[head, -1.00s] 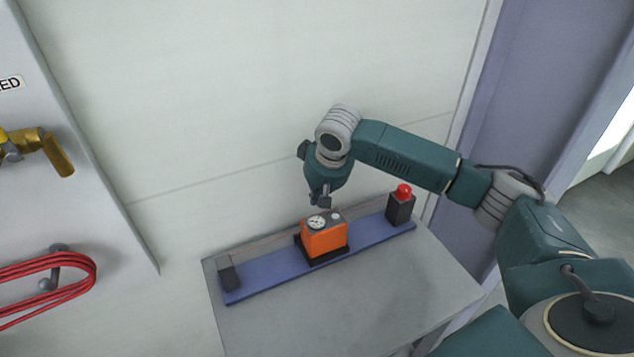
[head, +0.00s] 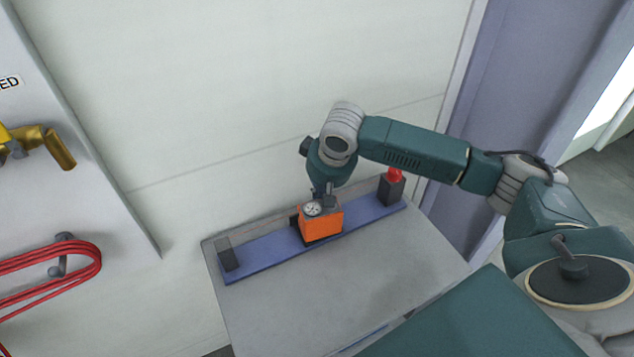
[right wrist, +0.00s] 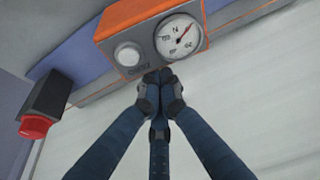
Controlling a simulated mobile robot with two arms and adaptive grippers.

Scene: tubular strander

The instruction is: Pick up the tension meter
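The tension meter (head: 321,222) is an orange box with a round white dial on its grey top. It sits on a blue rail and also shows in the right wrist view (right wrist: 150,32), with its dial and a pale round knob. My right gripper (head: 326,196) is at the top of the meter, at its back edge. In the right wrist view its fingertips (right wrist: 160,77) come together right at the edge of the meter's face. I see nothing between them, and cannot tell whether they touch the meter. My left gripper is not in view.
The blue rail (head: 265,253) lies along the back of a grey table (head: 345,280). A dark block with a red knob (head: 392,188) stands at its right end, a dark block (head: 228,258) at its left. A pale wall is close behind. Red cable (head: 60,262) hangs at left.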

